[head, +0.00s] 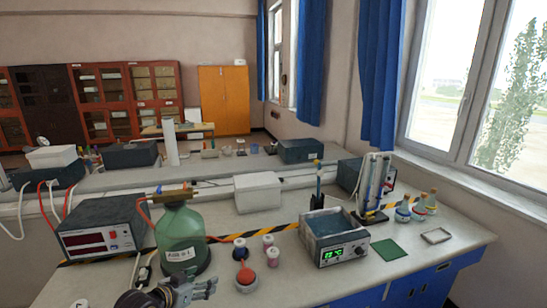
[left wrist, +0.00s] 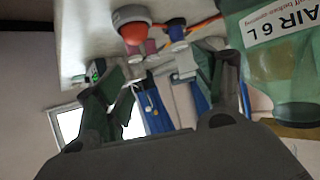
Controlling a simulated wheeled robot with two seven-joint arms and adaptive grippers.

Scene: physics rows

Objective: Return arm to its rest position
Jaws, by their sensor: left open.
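My left gripper (head: 204,287) is at the bottom of the head view, over the near edge of the bench, with its fingers pointing right. It is open, and nothing shows held between its fingers (left wrist: 158,70) in the left wrist view. The green glass bottle (head: 181,240) stands just behind it, and its labelled side fills the right of the left wrist view (left wrist: 280,50). A red-orange ball-shaped item (head: 245,274) sits to the right of the gripper, apart from it; it also shows in the left wrist view (left wrist: 133,32). My right gripper is not in view.
Several small lidded vials (head: 272,257) stand near the red-orange item. A meter with a red display (head: 100,234) is at left, a water bath (head: 336,250) at centre right. A green pad (head: 390,250) lies on the right. The bench (head: 430,262) is clear at its front right.

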